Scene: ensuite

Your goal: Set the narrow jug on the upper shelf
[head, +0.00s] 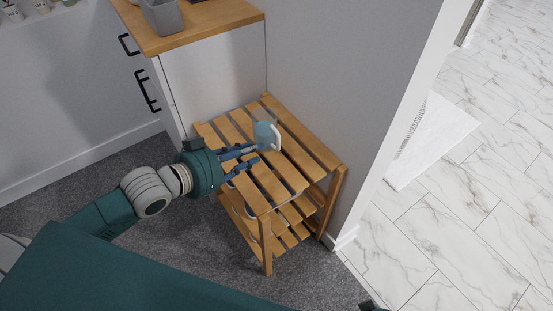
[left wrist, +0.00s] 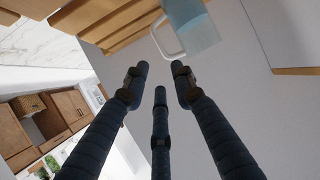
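The jug (head: 266,134), pale blue with a white handle, appears to stand upright on the slatted top shelf (head: 305,151) of a wooden rack, near its back. My left gripper (head: 257,153) is over this shelf, just left of and in front of the jug. In the left wrist view the jug (left wrist: 194,24) is at the top edge, partly cut off, its handle just beyond the fingertips. The left fingers (left wrist: 160,76) are spread with nothing between them. The jug looks apart from them.
A white cabinet (head: 213,83) with a wooden top stands left of the rack, with a grey container (head: 162,17) on it. A wall (head: 333,60) stands behind the rack. Lower slatted shelves (head: 297,213) lie beneath. Grey carpet (head: 200,248) is clear in front.

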